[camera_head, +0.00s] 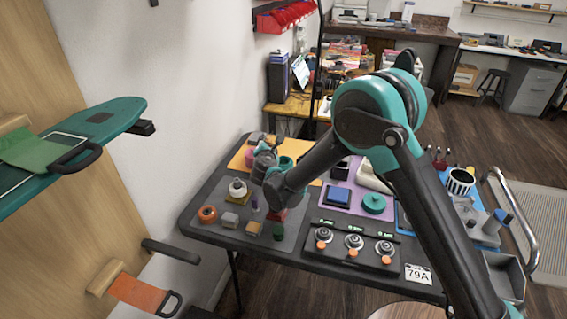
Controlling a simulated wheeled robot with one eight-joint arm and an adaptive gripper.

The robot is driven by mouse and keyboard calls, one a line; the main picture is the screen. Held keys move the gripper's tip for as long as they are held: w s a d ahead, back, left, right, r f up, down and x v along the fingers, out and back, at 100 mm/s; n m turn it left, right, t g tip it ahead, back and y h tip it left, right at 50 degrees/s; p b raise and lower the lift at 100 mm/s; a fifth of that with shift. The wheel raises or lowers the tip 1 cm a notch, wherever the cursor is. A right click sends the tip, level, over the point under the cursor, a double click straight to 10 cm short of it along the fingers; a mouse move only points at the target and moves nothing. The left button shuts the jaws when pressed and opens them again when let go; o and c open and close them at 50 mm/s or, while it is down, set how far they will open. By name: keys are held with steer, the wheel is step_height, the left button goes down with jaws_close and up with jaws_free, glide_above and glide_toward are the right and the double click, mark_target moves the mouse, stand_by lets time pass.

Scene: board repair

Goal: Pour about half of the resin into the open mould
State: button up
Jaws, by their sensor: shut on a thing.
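My gripper (266,157) is at the far left of the dark table, over the near edge of the yellow mat (314,181). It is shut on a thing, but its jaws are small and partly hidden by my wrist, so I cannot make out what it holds. A pink object (249,158) shows just left of the gripper, and a teal round object (286,162) just right of it. I cannot tell which is the mould, or whether either touches the gripper. No resin surface can be made out.
On the grey mat (212,237) stand an orange ring-shaped item (207,213), a white round item (237,187) and small blocks. A purple mat holds a blue block (338,195) and a teal disc (374,203). A dial panel (352,243) lies in front. My arm crosses the table's right side.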

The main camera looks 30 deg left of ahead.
steer(key=shift+n+h, duration=0.3)
steer(key=shift+n, duration=0.3)
steer(key=shift+s+a+r+n, duration=0.1)
steer(key=shift+a+r+n, duration=0.1)
steer(key=shift+r+n, duration=0.1)
steer(key=shift+s+a+r+n+h, duration=0.15)
steer(key=shift+a+r+n+h, duration=0.25)
steer(key=shift+r+n+h, duration=0.15)
steer(key=shift+s+a+r+n+h, duration=0.15)
steer(key=shift+a+r+n+h, duration=0.25)
steer(key=shift+r, duration=0.2)
steer(key=shift+s+a+f+n+h, duration=0.1)
steer(key=shift+a+f+n+h, duration=0.05)
steer(key=shift+a+n+h, duration=0.4)
steer(key=shift+s+a+r+n+t+h, duration=0.1)
steer(key=shift+a+r+n+t+h, duration=0.2)
steer(key=shift+r+n, duration=0.45)
steer(key=shift+f, duration=0.2)
